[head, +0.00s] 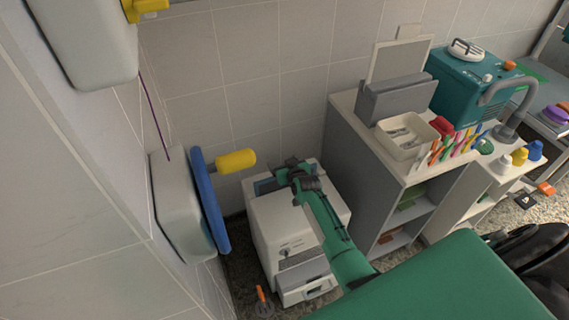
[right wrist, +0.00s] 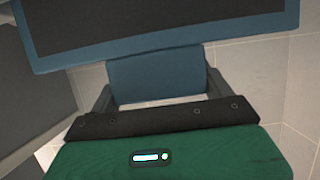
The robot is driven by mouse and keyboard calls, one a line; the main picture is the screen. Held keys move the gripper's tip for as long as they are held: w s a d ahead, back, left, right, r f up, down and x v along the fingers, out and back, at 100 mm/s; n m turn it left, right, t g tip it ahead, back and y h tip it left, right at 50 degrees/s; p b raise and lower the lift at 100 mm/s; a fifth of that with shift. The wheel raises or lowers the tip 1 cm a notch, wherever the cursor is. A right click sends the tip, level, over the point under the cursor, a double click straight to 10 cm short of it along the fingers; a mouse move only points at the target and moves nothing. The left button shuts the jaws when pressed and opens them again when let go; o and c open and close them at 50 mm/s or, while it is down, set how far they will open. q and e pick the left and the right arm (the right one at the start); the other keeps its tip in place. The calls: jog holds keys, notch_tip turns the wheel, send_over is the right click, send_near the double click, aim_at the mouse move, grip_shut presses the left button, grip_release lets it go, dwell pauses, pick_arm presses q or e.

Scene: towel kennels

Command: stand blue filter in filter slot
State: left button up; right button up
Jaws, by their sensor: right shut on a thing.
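The blue filter is a flat panel with a blue frame and a dark face (right wrist: 160,22). Its blue tab (right wrist: 157,75) sits between the fingers of my right gripper in the right wrist view. In the head view the blue filter (head: 264,187) shows only in part, at the top of a white machine, partly hidden by my right gripper (head: 290,171). That gripper is shut on the filter's tab. Whether the filter touches the machine cannot be told. I cannot make out the filter slot for certain. My left gripper is not in view.
The white machine (head: 274,228) stands between the wall and a grey cabinet (head: 352,160). A yellow-handled blue disc (head: 209,200) juts from the left wall. On the cabinet are a grey block (head: 393,101), a framed panel (head: 400,58) and a cream tray (head: 427,130).

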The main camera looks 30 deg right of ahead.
jog(key=shift+a+f, duration=0.15)
jog(key=shift+f, duration=0.05)
jog(key=shift+s+f+b, duration=0.15)
jog(key=shift+f+b, duration=1.55)
jog(key=shift+f, duration=0.5)
jog(key=shift+s+f+b, duration=0.6)
jog(key=shift+f+b, duration=0.1)
jog(key=shift+b, duration=0.05)
jog(key=o, duration=1.2)
jog(key=shift+o, duration=0.2)
jog(key=r+p+v, duration=0.2)
jog(key=p+v, duration=0.1)
jog(key=v, duration=1)
jog(key=shift+r, duration=0.25)
jog(key=shift+f, duration=0.1)
